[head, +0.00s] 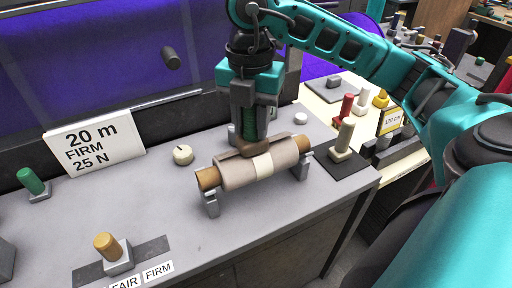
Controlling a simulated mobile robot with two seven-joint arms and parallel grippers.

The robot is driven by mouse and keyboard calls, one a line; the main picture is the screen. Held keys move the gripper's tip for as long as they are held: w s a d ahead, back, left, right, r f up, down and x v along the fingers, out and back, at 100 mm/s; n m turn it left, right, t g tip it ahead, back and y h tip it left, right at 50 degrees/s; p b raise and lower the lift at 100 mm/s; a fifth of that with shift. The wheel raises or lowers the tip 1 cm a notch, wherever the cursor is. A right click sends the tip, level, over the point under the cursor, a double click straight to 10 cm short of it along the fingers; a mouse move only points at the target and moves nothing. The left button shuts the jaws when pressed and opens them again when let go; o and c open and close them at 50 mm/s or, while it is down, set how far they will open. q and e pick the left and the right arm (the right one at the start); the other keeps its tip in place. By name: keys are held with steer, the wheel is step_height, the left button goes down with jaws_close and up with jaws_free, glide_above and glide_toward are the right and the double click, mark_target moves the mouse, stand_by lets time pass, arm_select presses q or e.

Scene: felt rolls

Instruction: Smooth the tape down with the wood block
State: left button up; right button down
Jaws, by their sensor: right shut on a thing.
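A grey-brown felt roll on a tan core (207,179) rests across two grey cradle supports in the middle of the bench. A pale strip of tape (263,165) runs around the middle of the roll. My right gripper (252,138) points down just behind and above the roll. It is shut on a brown block (253,149), taken to be the wood block, which is at the roll's upper back beside the tape. I cannot tell whether the block touches the roll. My left gripper is not in view.
A white sign (93,146) reads 20 m, FIRM, 25 N. A cream knob (183,154) stands behind the roll. A tan-topped peg (108,246) stands at the front left, a green-handled one (32,181) further left.

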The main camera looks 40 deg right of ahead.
mark_target(232, 157)
steer(key=shift+w+a, duration=0.1)
steer(key=shift+a, duration=0.3)
steer(key=shift+a+p, duration=0.3)
steer(key=shift+a, duration=0.25)
steer(key=shift+w+a+p, duration=0.15)
steer(key=shift+w+a, duration=0.05)
steer(key=shift+a, duration=0.35)
steer(key=shift+w+a+p, duration=0.15)
steer(key=shift+w+a, duration=0.05)
steer(key=shift+a, duration=0.35)
steer(key=shift+s+d+f+b, duration=0.1)
steer(key=shift+s+d+b, duration=0.2)
steer(key=shift+d, duration=0.55)
steer(key=shift+s+d+b, duration=0.15)
steer(key=shift+d+b, duration=0.2)
steer(key=shift+d, duration=0.45)
steer(key=shift+d, duration=0.1)
